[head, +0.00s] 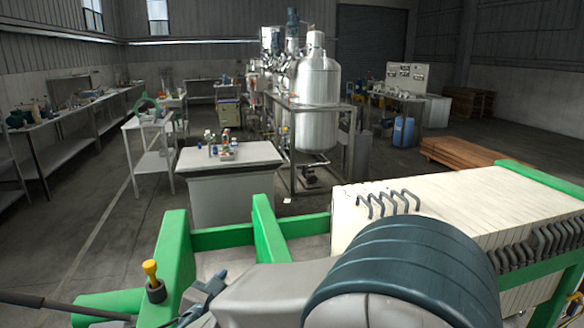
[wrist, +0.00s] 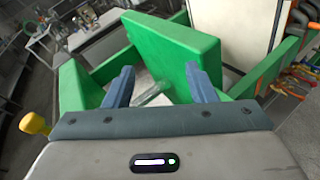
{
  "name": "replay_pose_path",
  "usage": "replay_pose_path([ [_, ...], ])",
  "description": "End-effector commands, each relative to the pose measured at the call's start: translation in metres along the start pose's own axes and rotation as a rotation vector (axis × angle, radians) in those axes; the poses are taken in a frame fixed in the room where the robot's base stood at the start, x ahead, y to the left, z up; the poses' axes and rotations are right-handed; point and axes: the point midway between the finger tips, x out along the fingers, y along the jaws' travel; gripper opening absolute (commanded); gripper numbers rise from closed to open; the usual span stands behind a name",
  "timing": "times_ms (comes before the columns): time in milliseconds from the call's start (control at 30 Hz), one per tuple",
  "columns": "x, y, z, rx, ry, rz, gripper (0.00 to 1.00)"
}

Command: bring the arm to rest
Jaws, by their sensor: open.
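My arm reaches across the bottom of the head view, over the green frame (head: 178,255) of a plate press. My gripper (wrist: 160,84) is open, with its two blue fingers well apart in the wrist view. I see nothing held between the fingers. A grey rod (wrist: 152,95) shows in the gap, apparently beyond the fingers, with green frame plates (wrist: 170,36) past it. In the head view the gripper (head: 205,296) shows only in part at the lower left, near the green frame. I cannot tell its exact clearance from the frame.
A yellow-topped knob (head: 151,272) stands on the frame, left of the gripper. The white plate stack (head: 450,205) with dark handles is at the right. A table (head: 225,170) with small bottles and steel tanks (head: 316,90) stand beyond. Open floor (head: 110,225) lies to the left.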

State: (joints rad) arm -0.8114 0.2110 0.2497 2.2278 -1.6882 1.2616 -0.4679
Motion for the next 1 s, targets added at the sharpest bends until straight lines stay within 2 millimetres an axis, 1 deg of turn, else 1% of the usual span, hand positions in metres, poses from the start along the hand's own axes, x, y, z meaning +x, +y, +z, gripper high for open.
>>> replay_pose_path([
  [33,0.013,-0.035,0.015,0.090,0.018,-0.115,0.51],
  [67,0.018,-0.056,0.020,0.145,0.030,-0.182,0.51],
  [100,0.023,-0.082,0.026,0.220,0.047,-0.268,0.51],
  [167,0.026,-0.120,0.033,0.339,0.068,-0.395,0.51],
  [200,0.026,-0.144,0.037,0.423,0.079,-0.477,0.51],
  [267,0.022,-0.177,0.040,0.555,0.094,-0.597,0.51],
  [300,0.018,-0.198,0.041,0.646,0.100,-0.675,0.51],
  [367,0.009,-0.226,0.041,0.789,0.107,-0.785,0.51],
  [400,0.002,-0.242,0.040,0.887,0.110,-0.858,0.51],
  [467,-0.009,-0.263,0.037,1.039,0.110,-0.960,0.51],
  [500,-0.017,-0.275,0.035,1.144,0.108,-1.024,0.51],
  [567,-0.029,-0.289,0.032,1.307,0.103,-1.116,0.51],
  [600,-0.037,-0.296,0.030,1.417,0.097,-1.172,0.51],
  [700,-0.055,-0.307,0.025,1.697,0.079,-1.297,0.51],
  [800,-0.067,-0.311,0.023,1.952,0.058,-1.387,0.51],
  [900,-0.074,-0.310,0.024,2.150,0.041,-1.442,0.51],
  [1000,-0.078,-0.308,0.024,2.277,0.032,-1.471,0.51],
])
